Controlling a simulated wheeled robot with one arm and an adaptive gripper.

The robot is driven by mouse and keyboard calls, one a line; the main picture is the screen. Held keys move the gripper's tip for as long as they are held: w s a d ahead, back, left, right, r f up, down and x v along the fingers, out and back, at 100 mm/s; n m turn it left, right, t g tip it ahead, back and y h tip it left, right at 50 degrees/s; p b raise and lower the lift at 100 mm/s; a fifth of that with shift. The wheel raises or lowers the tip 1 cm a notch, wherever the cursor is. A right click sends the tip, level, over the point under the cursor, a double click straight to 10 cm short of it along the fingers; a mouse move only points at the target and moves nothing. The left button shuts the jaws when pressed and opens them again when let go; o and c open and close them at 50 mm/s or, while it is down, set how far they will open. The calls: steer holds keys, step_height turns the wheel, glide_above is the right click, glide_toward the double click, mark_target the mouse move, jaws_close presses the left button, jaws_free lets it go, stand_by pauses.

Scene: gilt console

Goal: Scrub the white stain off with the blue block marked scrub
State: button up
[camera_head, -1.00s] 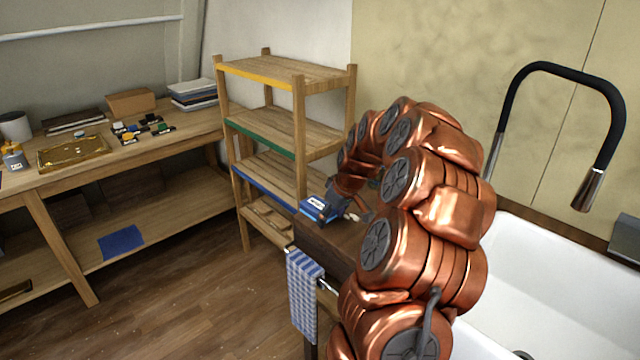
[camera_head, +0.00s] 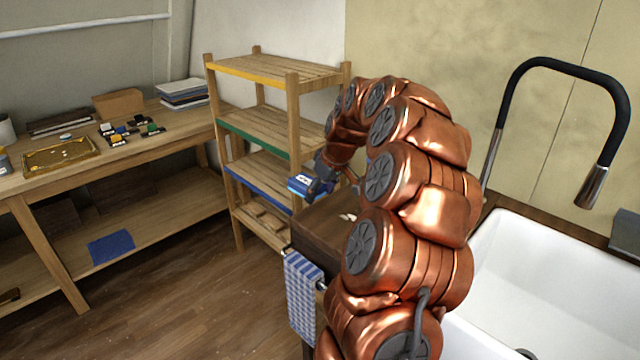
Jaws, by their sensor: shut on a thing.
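My gripper (camera_head: 318,184) is at the end of my copper-coloured arm, over the left end of the dark wooden counter beside the sink. It is shut on a blue block (camera_head: 302,185) with a white label, too small to read here. The block is held at the counter's left edge and looks raised above it. A small whitish patch (camera_head: 347,217) shows on the counter top, to the right of and below the block. I cannot tell whether it is the stain or a loose thing. My arm hides much of the counter.
A wooden shelf unit (camera_head: 292,120) stands just behind the block. A white sink (camera_head: 540,270) with a black tap (camera_head: 575,70) is on the right. A checked towel (camera_head: 302,292) hangs at the counter's front. A workbench (camera_head: 170,140) with a gilt tray (camera_head: 25,172) is on the left.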

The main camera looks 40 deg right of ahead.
steer(key=shift+r, duration=1.1)
